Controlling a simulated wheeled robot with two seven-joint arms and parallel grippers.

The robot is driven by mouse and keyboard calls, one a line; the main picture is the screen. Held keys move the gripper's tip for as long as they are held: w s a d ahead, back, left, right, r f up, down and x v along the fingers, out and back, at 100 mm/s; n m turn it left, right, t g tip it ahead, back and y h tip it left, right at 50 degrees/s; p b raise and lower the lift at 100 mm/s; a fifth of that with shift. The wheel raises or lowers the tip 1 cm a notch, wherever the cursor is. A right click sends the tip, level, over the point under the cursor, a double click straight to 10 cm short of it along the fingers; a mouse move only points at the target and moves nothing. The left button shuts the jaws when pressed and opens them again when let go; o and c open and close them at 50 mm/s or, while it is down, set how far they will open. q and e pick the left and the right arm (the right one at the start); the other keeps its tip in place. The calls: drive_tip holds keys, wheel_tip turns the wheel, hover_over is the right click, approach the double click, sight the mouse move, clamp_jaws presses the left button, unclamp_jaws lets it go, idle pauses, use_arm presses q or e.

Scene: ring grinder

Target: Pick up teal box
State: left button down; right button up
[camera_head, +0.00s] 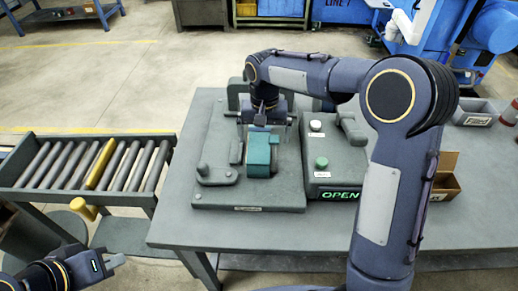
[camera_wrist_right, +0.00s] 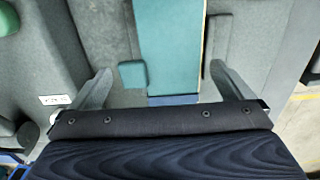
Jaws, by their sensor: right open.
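The teal box (camera_head: 258,152) sits in the grey machine fixture on the table. In the right wrist view the teal box (camera_wrist_right: 170,45) is a long teal block with a small teal square tab beside it. My right gripper (camera_head: 263,118) is open and empty just behind and above the box in the head view. In the wrist view its two fingers stand wide apart, one on each side of the box's line; contact cannot be told. My left gripper (camera_head: 112,262) is low at the left, away from the box; its finger gap is unclear.
A green-buttoned control box (camera_head: 328,181) marked OPEN stands right of the fixture (camera_head: 245,195). An open cardboard box (camera_head: 446,180) and a grey bin (camera_head: 474,113) are on the table's right. A roller conveyor (camera_head: 80,168) stands left. My right arm crosses the table's right half.

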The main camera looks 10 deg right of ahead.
sight(264, 141)
drive_tip(key=shift+c, duration=0.3)
drive_tip(key=c, duration=1.1)
drive_tip(key=shift+r, duration=0.1)
drive_tip(key=shift+c, duration=0.2)
drive_tip(key=shift+r, duration=0.4)
drive_tip(key=shift+c, duration=0.6)
wheel_tip(264, 141, up, 3)
drive_tip(key=shift+s+f, duration=0.15)
drive_tip(key=shift+f, duration=0.05)
drive_tip(key=s+r, duration=0.5)
drive_tip(key=r, duration=0.1)
drive_tip(key=shift+d+b, duration=0.3)
drive_tip(key=s+r, duration=0.1)
drive_tip(key=s, duration=0.2)
drive_tip(key=s+r, duration=0.1)
drive_tip(key=s, duration=0.1)
drive_tip(key=s+d+r+b, duration=0.1)
drive_tip(key=s, duration=0.2)
drive_tip(key=shift+s+r, duration=0.25)
drive_tip(key=shift+s, duration=0.1)
drive_tip(key=c, duration=0.4)
